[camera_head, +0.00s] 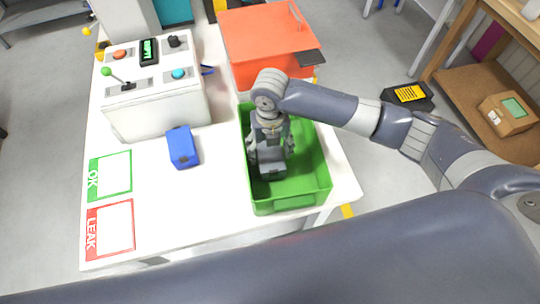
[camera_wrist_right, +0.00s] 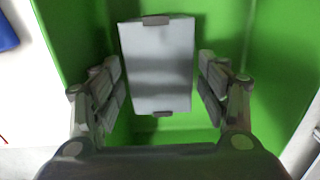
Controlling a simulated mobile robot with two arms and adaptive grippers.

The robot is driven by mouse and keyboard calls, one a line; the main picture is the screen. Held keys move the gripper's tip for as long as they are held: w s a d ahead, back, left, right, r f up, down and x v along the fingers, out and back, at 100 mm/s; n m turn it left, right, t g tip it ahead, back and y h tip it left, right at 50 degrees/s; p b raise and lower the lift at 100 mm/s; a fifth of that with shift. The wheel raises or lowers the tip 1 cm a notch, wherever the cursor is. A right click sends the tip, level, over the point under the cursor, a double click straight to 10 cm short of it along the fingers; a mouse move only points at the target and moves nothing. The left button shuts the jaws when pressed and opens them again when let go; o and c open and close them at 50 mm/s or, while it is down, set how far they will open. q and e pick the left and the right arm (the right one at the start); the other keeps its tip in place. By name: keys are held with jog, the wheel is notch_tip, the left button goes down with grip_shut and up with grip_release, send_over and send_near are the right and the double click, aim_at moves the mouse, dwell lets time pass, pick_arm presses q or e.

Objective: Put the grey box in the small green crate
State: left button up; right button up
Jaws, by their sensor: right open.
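The green crate (camera_head: 318,185) stands on the right part of the white table. The grey box (camera_head: 272,170) is inside the crate's walls, below my right gripper (camera_head: 270,155), which reaches down into the crate. In the right wrist view the grey box (camera_wrist_right: 158,65) lies between the two spread fingers of my right gripper (camera_wrist_right: 160,88), with a gap on each side. The gripper is open and not holding it. Whether the box rests flat on the crate floor is hard to tell. My left gripper is not in view.
A blue box (camera_head: 182,147) lies left of the crate. A white control box (camera_head: 155,90) and a red-orange case (camera_head: 265,40) stand behind. OK (camera_head: 113,176) and LEAK (camera_head: 112,230) squares mark the left side. The table's front middle is clear.

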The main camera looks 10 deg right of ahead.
aim_at(270, 155)
notch_tip(270, 155, up, 8)
jog(key=shift+f+b, duration=0.1)
jog(key=shift+b, duration=0.25)
jog(key=shift+s+f, duration=0.1)
dwell(0.3)
